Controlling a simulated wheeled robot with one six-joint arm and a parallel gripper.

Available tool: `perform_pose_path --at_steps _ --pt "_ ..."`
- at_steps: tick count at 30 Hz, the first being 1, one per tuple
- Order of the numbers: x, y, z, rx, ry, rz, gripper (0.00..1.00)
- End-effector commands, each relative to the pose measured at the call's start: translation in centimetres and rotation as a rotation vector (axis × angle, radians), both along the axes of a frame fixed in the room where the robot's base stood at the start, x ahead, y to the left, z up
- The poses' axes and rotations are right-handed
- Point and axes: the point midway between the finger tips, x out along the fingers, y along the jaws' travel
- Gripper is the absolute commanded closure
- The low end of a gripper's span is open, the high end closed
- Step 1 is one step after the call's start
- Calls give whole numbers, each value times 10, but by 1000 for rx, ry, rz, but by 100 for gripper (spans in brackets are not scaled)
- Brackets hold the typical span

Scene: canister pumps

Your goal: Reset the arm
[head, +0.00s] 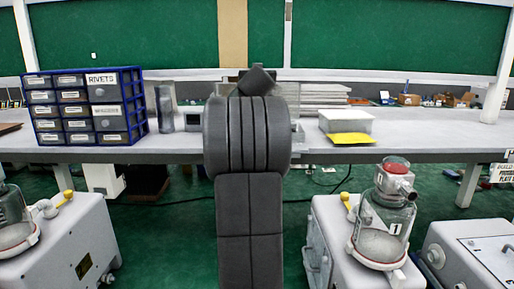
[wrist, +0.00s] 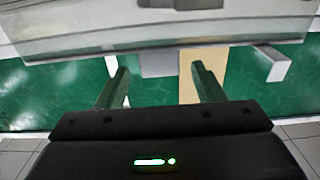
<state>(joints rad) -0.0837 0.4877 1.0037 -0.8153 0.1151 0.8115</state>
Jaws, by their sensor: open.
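My arm (head: 248,210) rises straight up the middle of the head view, dark grey and folded upright in front of the bench. The gripper is not clear in the head view; it seems hidden behind the arm. In the wrist view my gripper (wrist: 160,75) shows two fingers spread wide apart with nothing between them. Beyond the fingers are green wall panels and a tan strip (wrist: 190,75).
A canister pump (head: 385,215) with a red-topped jar stands right; another pump (head: 55,245) stands left.

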Motion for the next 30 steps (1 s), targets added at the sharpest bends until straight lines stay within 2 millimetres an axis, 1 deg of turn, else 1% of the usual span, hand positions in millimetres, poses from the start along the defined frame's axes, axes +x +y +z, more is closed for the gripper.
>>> perform_pose_path --at_steps 1,9,15,21,30 --pt "-9 0 -3 0 -2 1 38" --pt "-51 0 -3 2 -1 0 38" --pt "-76 1 -1 1 -1 1 38" --pt "-89 0 -1 1 0 0 38" --pt "-91 0 0 0 1 0 38"
